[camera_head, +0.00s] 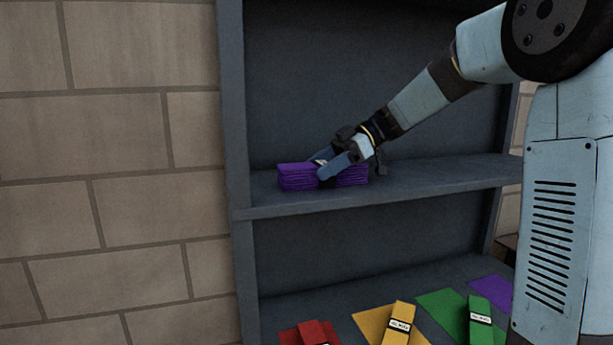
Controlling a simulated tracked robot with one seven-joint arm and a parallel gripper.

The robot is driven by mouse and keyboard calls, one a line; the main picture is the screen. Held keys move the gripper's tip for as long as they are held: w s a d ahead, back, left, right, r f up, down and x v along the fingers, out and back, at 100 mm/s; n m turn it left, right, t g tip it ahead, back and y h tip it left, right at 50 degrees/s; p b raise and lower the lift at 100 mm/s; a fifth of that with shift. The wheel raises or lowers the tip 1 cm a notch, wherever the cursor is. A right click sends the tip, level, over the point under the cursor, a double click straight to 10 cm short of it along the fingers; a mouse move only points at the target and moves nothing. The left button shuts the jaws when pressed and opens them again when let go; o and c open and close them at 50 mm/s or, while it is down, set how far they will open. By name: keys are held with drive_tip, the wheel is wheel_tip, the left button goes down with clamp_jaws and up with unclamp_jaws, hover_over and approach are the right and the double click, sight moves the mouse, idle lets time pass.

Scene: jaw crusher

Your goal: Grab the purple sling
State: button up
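The purple sling (298,177) is a folded, layered bundle lying on the upper shelf (420,184) of a dark grey rack, near its left side. My gripper (322,170) reaches down from the upper right and is at the sling's middle. Its blue-grey fingers cover the middle of the bundle, one in front and one toward the back. The sling shows on both sides of the fingers. The fingers look spread around the bundle, but I cannot tell whether they press on it. The sling rests on the shelf.
A bare purple patch (492,292) is at the right. The rack's left upright (232,110) stands beside a block wall (110,130).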

drive_tip(key=c, duration=1.1)
drive_tip(key=shift+o, duration=0.2)
